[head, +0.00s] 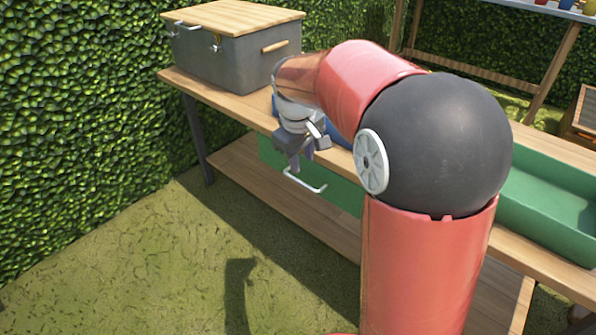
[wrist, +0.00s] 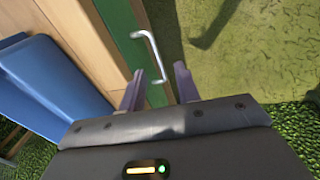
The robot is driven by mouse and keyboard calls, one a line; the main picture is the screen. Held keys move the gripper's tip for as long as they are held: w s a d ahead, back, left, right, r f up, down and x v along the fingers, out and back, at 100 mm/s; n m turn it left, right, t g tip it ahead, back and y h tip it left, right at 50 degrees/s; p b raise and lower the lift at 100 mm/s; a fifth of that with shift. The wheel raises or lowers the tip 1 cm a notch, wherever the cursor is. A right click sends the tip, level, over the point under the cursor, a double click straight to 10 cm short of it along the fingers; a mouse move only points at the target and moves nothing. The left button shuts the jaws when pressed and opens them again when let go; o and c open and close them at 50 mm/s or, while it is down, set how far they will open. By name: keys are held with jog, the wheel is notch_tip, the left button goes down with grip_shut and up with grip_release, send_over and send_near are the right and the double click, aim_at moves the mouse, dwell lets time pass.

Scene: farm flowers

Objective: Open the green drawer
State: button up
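The green drawer (head: 340,188) sits under the wooden table top, and its front looks flush with the table edge. Its pale bar handle (head: 305,183) sticks out below my gripper (head: 299,162). In the wrist view the handle (wrist: 152,52) lies just beyond the fingertips, roughly between them, with no contact visible. My gripper (wrist: 159,82) is open and empty, its two fingers spread apart. The drawer's green front (wrist: 122,25) also shows in the wrist view. My arm hides the right part of the drawer in the head view.
A blue object (wrist: 45,85) lies on the wooden table (head: 235,105) beside my gripper. A grey box with a wooden lid (head: 235,60) stands at the table's far left end. A green tray (head: 545,205) is at right. The grass before the drawer is clear.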

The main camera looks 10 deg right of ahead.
aim_at(300, 181)
jog(key=shift+n, duration=0.5)
jog(key=w+f, duration=0.1)
jog(key=f, duration=0.2)
jog(key=w+f, duration=0.2)
jog(key=f, duration=0.1)
jog(key=w+f, duration=0.1)
jog(key=f, duration=0.3)
jog(key=shift+w+d, duration=0.3)
jog(key=shift+w, duration=0.05)
grip_shut()
